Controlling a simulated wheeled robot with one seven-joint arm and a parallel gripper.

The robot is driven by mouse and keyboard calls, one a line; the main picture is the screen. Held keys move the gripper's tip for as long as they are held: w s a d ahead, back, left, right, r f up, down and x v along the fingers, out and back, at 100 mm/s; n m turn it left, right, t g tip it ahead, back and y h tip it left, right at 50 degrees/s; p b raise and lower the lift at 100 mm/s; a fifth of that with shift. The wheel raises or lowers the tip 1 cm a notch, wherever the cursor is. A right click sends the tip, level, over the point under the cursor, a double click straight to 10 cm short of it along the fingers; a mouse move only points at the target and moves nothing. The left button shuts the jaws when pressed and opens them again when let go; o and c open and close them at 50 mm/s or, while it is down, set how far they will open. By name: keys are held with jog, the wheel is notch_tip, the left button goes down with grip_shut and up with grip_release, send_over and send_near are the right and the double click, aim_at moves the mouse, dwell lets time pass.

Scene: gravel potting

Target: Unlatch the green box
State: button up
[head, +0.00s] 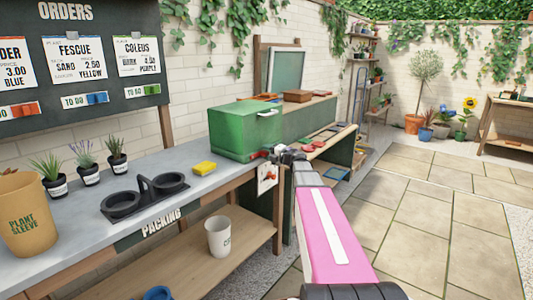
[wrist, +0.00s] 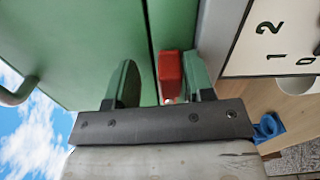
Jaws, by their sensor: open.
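The green box (head: 232,135) stands on the back end of the packing bench, its lid down and a pale handle on the lid. In the wrist view the green box (wrist: 75,45) fills the upper part, with a dark seam running across its face. A red latch (wrist: 170,68) sits beside the seam. My gripper (wrist: 162,85) is open, its two green fingers on either side of the latch. Whether a finger touches the latch cannot be told. In the head view my gripper (head: 280,153) is at the box's near right corner, small and partly hidden by my arm.
A yellow sponge (head: 204,168), a black double cup holder (head: 146,196) and potted plants stand on the bench (head: 195,190). A white paper card (head: 267,178) hangs at the bench end, below my gripper. Open paving (head: 430,220) lies to the right.

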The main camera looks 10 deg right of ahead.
jog(key=v, duration=1)
jog(key=s+a+f+n+g+h, duration=0.2)
jog(key=s+a+f+n+g, duration=0.2)
jog(key=s+a+f+n, duration=0.5)
jog(key=s+a+f+n+g+h, duration=0.15)
jog(key=a+f+n+g, duration=0.45)
jog(key=n, duration=0.6)
jog(key=s+f+n+g+h, duration=0.2)
jog(key=s+f+n+h, duration=0.2)
jog(key=s+n, duration=0.4)
jog(key=s+d+f+n+g+h, duration=0.1)
jog(key=s+f+n+h, duration=0.3)
jog(key=n, duration=1.1)
jog(key=s+f+g, duration=0.1)
jog(key=s+f, duration=0.2)
jog(key=s, duration=0.1)
jog(key=shift+n, duration=0.4)
jog(key=shift+d+f, duration=0.1)
